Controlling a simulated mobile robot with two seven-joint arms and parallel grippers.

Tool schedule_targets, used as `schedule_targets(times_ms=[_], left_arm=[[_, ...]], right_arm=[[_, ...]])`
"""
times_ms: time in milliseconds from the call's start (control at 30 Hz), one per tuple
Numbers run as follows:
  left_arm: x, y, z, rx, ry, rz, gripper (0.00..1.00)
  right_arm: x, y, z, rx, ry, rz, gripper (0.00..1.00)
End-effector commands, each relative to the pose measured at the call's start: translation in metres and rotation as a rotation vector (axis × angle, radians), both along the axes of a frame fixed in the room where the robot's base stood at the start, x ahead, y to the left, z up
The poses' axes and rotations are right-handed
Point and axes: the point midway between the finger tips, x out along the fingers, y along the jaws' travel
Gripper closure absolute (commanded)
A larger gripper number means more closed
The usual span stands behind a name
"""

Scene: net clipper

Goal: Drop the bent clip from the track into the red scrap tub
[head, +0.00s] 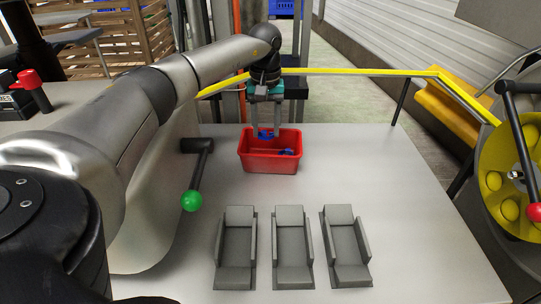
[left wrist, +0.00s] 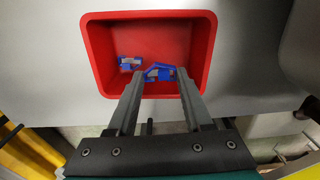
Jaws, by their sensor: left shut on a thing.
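The red scrap tub (head: 270,164) stands at the far side of the grey table, and its inside shows in the left wrist view (left wrist: 97,55). My left gripper (head: 267,131) is over the tub, fingers pointing down. It is shut on a blue clip (head: 266,135), which shows between the fingertips in the left wrist view (left wrist: 158,73). I cannot tell whether this clip is bent. Another blue clip (head: 287,153) lies in the tub, apart from the held one; it also shows in the left wrist view (left wrist: 130,62). My right gripper is not in view.
Three empty grey holders (head: 292,250) stand in a row at the table's front. A lever with a green knob (head: 192,200) is left of the tub. A yellow wheel (head: 510,175) with a red-knobbed lever is at the right. The table right of the tub is clear.

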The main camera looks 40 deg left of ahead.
Motion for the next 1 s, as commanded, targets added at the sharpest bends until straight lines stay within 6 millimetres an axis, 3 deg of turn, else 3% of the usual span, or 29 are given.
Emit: schedule_targets(times_ms=[233, 267, 533, 933, 1000], left_arm=[[0.000, 0.000, 0.000, 0.000, 0.000, 0.000, 1.00], [0.000, 0.000, 0.000, 0.000, 0.000, 0.000, 0.46], [0.000, 0.000, 0.000, 0.000, 0.000, 0.000, 0.16], [0.000, 0.000, 0.006, 0.000, -0.001, 0.000, 0.15], [0.000, 0.000, 0.013, 0.000, -0.001, 0.000, 0.15]], right_arm=[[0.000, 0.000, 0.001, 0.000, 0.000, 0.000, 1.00], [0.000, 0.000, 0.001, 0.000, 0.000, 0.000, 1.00], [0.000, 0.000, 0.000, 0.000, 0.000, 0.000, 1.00], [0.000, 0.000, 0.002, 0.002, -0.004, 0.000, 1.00], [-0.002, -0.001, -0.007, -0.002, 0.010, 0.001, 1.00]])
